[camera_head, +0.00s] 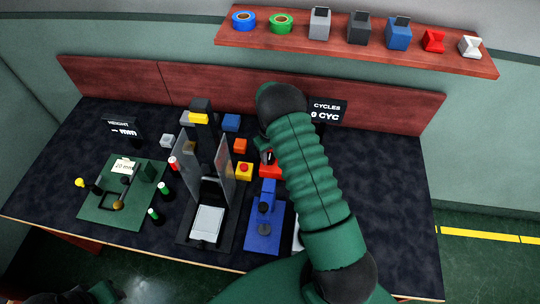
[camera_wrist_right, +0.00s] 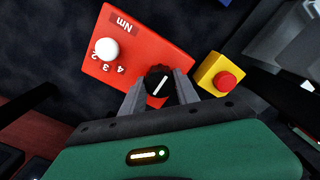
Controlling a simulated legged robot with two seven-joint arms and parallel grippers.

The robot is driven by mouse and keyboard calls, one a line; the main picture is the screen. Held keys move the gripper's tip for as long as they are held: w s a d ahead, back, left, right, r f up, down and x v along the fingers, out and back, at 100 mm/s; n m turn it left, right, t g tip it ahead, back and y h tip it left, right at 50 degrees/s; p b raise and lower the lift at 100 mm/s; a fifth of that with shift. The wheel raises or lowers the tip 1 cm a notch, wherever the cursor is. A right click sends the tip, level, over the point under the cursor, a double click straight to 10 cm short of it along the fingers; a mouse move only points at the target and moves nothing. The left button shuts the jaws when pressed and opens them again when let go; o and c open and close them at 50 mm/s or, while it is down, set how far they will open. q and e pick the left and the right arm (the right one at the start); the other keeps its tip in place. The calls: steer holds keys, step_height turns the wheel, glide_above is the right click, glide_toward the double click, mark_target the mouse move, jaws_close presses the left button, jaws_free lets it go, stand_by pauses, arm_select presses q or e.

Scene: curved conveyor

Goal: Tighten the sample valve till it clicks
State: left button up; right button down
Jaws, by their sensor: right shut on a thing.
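A red box (camera_wrist_right: 120,50) lies under my right wrist, marked "Nm" with a few numbers and carrying a round white knob (camera_wrist_right: 106,49). A black knob (camera_wrist_right: 159,85) with a white line sits at the box's lower corner; it looks like the sample valve, but no name on it is readable. My right gripper (camera_wrist_right: 159,88) is shut on this black knob, one finger on each side.
A yellow block with a red button (camera_wrist_right: 222,77) stands close right of the right fingers. In the head view, upright grey panels (camera_head: 222,160) and a blue fixture (camera_head: 265,235) stand near. The table's right side (camera_head: 385,200) is clear.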

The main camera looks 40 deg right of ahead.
mark_target(269, 156)
steer(key=shift+w+m, duration=0.1)
steer(key=shift+m, duration=0.2)
steer(key=m+b, duration=0.1)
steer(key=m, duration=0.7)
steer(key=shift+m, duration=1.6)
steer(key=c, duration=0.9)
jaws_free()
step_height(269, 156, up, 17)
steer(key=b, duration=0.1)
